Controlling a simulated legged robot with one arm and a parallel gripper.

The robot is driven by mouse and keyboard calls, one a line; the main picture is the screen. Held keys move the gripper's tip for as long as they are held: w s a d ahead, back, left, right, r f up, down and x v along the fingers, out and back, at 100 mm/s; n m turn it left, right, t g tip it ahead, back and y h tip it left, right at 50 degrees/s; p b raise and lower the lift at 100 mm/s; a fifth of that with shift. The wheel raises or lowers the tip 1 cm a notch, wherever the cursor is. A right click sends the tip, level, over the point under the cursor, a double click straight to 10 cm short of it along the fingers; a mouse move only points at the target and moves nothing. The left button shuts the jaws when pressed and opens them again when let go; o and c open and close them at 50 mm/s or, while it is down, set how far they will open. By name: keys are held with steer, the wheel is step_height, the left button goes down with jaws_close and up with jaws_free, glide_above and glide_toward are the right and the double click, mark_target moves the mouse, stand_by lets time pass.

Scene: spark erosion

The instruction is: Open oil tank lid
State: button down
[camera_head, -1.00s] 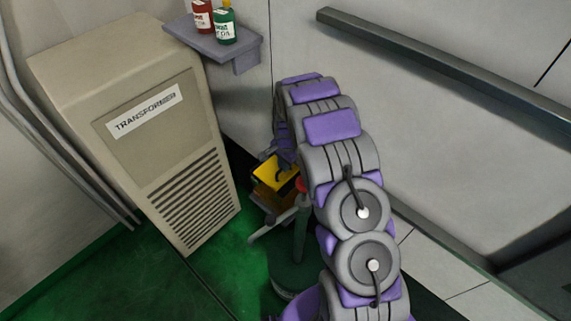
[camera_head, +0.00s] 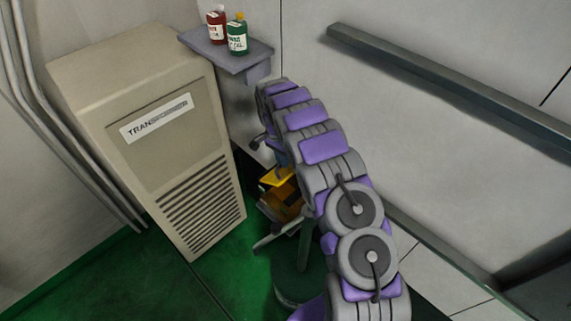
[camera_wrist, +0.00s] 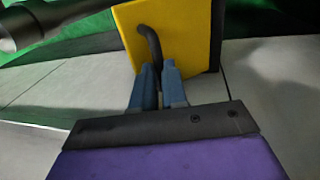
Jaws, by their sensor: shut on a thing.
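The oil tank lid (camera_wrist: 190,22) is a yellow plate with a dark curved handle (camera_wrist: 149,42), seen at the top of the wrist view. My gripper (camera_wrist: 158,72) has blue fingers closed around the lower end of the handle. In the head view the yellow lid (camera_head: 274,176) shows tilted above a darker yellow tank (camera_head: 284,198), left of my grey and purple arm. My gripper is mostly hidden behind the arm there.
A beige transformer cabinet (camera_head: 150,130) stands to the left. A wall shelf (camera_head: 225,52) holds a red bottle (camera_head: 216,27) and a green bottle (camera_head: 237,38). A green round-based stand (camera_head: 297,285) is close beside my arm. Green floor lies open at the lower left.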

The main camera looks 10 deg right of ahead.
steer(key=shift+w+a+r, duration=0.25)
steer(key=shift+w+a, duration=0.35)
steer(key=shift+w, duration=0.15)
steer(key=shift+w+a+r, duration=0.1)
steer(key=shift+w+a, duration=0.6)
steer(key=shift+w, duration=0.2)
